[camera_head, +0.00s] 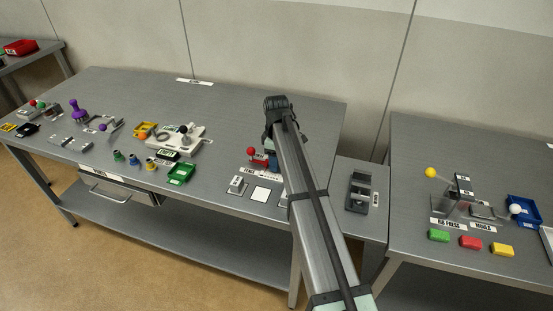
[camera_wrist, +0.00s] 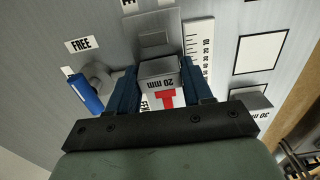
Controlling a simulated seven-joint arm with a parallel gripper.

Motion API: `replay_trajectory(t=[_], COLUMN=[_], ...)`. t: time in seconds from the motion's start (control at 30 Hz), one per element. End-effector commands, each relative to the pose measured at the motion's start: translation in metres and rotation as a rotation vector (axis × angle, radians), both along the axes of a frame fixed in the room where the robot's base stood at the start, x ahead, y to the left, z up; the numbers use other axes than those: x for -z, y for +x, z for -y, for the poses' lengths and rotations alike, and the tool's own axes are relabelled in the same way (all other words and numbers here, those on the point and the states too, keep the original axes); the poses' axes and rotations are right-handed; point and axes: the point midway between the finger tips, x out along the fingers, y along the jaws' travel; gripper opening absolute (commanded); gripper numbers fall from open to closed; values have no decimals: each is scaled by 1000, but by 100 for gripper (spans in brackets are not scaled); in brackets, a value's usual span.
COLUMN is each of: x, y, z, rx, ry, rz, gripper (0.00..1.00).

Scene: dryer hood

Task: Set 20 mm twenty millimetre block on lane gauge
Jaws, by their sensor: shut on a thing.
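In the wrist view my gripper (camera_wrist: 160,66) has its two dark blue fingers shut on a grey block marked 20 mm (camera_wrist: 160,78). The block is between the fingers, over a grey fixture with a white millimetre scale (camera_wrist: 198,48) beside it, which looks like the lane gauge. I cannot tell whether the block touches the fixture. A red mark and a partly covered label (camera_wrist: 145,104) show below the block. In the head view my arm covers the gripper, the block and most of the gauge; a red knob (camera_head: 251,151) shows at its left.
A blue-handled lever (camera_wrist: 86,94) lies left of the gauge near a FREE label (camera_wrist: 91,44). A 30 mm block (camera_wrist: 250,97) and an outlined white square (camera_wrist: 260,53) are at the right. A green tray (camera_head: 181,174) and several small tools stand farther left on the bench.

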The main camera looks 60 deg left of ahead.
Motion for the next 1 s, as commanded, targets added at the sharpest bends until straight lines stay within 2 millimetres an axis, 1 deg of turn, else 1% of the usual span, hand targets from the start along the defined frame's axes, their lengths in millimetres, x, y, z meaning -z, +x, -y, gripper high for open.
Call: replay_trajectory(t=[0.37,0.4,0.6,0.67,0.87,1.0], x=[3,3,3,3,3,-4], y=[0,0,0,0,0,0], z=[0,0,0,0,0,0], rx=[0,0,0,0,0,0], ry=[0,0,1,1,1,1], rz=[0,0,1,1,1,0], gripper=[19,52,71,75,75,75])
